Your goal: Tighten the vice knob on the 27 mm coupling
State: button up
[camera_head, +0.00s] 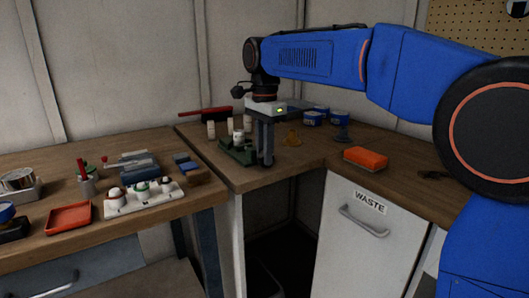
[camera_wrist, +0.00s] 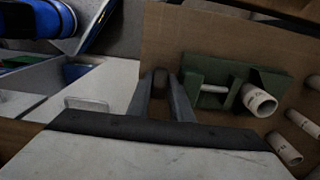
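The green vice (camera_wrist: 238,93) lies to the right of my fingers in the wrist view, with a pale rod (camera_wrist: 213,89) across it. A white coupling (camera_wrist: 259,100) sits at the vice's right part; its size mark is not readable. A dark round knob (camera_wrist: 160,79) shows between my fingertips, left of the vice. My gripper (camera_wrist: 161,84) has its fingers apart on either side of the knob; whether they touch it I cannot tell. In the head view my gripper (camera_head: 265,160) points down beside the vice (camera_head: 237,153), at its right.
Several more white couplings (camera_wrist: 285,149) stand near the vice. A white tray (camera_head: 145,198) and red tray (camera_head: 68,218) are on the left bench.

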grip_shut()
jog(key=shift+d, duration=0.1)
jog(key=y, duration=0.1)
jog(key=g, duration=0.1)
jog(key=y, duration=0.1)
jog(key=shift+w+d+g+y, duration=0.25)
jog(key=shift+g+y, duration=0.05)
jog(key=g+y, duration=0.2)
jog(key=y, duration=0.1)
jog(key=d+g+y, duration=0.1)
jog(key=y, duration=0.1)
jog(key=shift+w+f+g, duration=0.2)
jog(key=shift+w+g, duration=0.1)
jog(key=shift+w, duration=0.05)
jog(key=g+y, duration=0.1)
jog(key=y, duration=0.1)
jog(key=g+y, duration=0.1)
jog(key=y, duration=0.1)
jog(key=shift+w+d+f+g, duration=0.15)
jog(key=shift+d+f+g, duration=0.05)
jog(key=shift+f+g, duration=0.15)
